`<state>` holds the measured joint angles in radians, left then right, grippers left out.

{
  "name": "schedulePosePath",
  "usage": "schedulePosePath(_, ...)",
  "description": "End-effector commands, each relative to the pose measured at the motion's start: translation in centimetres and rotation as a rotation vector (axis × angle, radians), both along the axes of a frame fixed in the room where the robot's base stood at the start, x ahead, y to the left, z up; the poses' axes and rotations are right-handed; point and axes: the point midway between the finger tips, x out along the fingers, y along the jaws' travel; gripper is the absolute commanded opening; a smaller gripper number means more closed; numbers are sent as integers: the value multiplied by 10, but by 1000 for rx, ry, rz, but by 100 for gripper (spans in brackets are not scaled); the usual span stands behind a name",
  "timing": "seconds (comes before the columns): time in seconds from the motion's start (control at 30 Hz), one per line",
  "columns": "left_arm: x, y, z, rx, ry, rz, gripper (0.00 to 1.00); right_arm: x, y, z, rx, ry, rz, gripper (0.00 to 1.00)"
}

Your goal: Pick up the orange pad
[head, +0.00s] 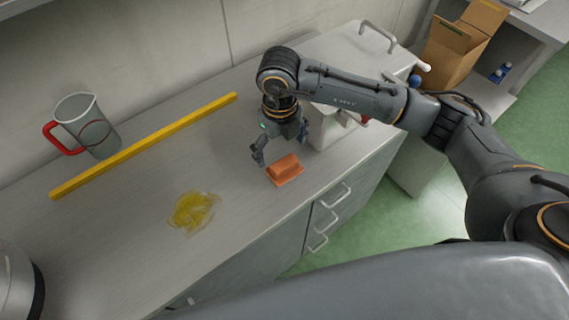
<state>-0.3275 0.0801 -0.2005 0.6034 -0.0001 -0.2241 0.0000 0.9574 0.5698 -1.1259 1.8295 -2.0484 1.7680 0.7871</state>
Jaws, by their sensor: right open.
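The orange pad (284,168) lies on the grey counter near its front edge. It looks like a small block on a thin orange base. My right gripper (279,152) points down just behind and above the pad, with its fingers spread apart and nothing between them. One finger is left of the pad's back end; the other is partly hidden behind it and the wrist. I cannot tell whether a fingertip touches the pad. My left gripper is not in the head view.
A yellow bar (148,143) lies across the counter (110,205). A jug with a red handle (86,125) stands at the back left. A yellow, spill-like patch (193,211) lies front left. A white container (330,127) stands close right of my gripper. A cardboard box (459,48) is further right.

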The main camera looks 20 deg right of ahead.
Motion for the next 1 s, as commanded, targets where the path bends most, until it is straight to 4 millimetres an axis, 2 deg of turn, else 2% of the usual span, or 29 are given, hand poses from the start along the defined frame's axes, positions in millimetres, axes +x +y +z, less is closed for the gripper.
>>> schedulePosePath(0.07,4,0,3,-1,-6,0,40,0,0,-7,2,1,1,94)
schedulePosePath(0.17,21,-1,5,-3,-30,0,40,-1,0,-12,1,0,2,94)
schedulePosePath(0.3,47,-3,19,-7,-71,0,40,-4,-5,-26,-1,5,0,94)
schedulePosePath(0.37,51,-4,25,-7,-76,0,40,-5,-8,-34,0,5,1,94)
schedulePosePath(0.53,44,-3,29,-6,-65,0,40,-5,-8,-58,3,2,2,94)
schedulePosePath(0.8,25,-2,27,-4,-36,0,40,-4,-8,-64,3,-1,3,94)
schedulePosePath(0.83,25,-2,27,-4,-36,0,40,-4,-8,-64,3,-1,3,92)
schedulePosePath(0.87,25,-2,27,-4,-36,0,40,-4,-8,-64,3,-1,3,86)
schedulePosePath(1.0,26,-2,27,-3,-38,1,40,-4,-8,-64,3,0,3,58)
